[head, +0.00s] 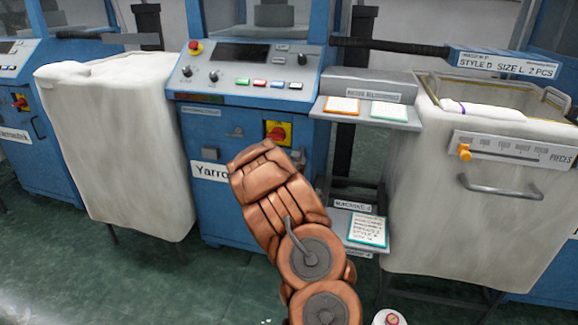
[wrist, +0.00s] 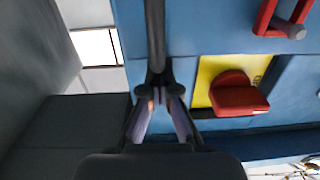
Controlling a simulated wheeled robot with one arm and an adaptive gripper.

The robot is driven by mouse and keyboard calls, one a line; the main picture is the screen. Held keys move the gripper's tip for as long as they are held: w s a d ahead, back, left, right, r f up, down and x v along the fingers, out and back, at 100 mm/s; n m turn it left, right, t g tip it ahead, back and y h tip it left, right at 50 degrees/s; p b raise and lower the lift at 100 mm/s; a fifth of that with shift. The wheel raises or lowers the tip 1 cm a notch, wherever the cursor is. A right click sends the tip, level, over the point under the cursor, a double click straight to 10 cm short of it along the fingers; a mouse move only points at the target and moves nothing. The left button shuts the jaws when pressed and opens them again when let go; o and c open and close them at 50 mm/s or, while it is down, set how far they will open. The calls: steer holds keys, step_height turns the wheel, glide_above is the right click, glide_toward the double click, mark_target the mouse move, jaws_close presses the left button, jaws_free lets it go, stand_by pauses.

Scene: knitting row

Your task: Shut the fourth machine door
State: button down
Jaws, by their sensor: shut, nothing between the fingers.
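In the head view a blue machine (head: 222,185) with a sloped control panel stands in the middle. A shelf label beside it appears to read machine 4. Its upper part is cut off by the frame's top, and I cannot tell which surface is its door or how far it stands open. My copper arm crosses its lower front and hides my gripper there. In the wrist view my gripper (wrist: 158,98) is shut and empty, at the lower end of a dark bar (wrist: 155,35); I cannot tell whether they touch. A red switch (wrist: 236,93) on a yellow plate is right of it.
A white bin (head: 115,145) stands left of the machine, and another white bin (head: 440,210) stands right. Small shelves with cards (head: 345,104) sit between machine and right bin. A long dark bar (head: 388,47) runs above them. Green floor (head: 95,275) is clear at front left.

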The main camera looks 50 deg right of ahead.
steer(key=shift+s+a+r+b, duration=0.2)
steer(key=shift+s+a+b, duration=0.15)
steer(key=shift+s+a, duration=0.15)
steer(key=w+p+v, duration=0.1)
steer(key=v, duration=1.1)
steer(key=shift+s+a+f, duration=0.2)
steer(key=shift+a, duration=0.3)
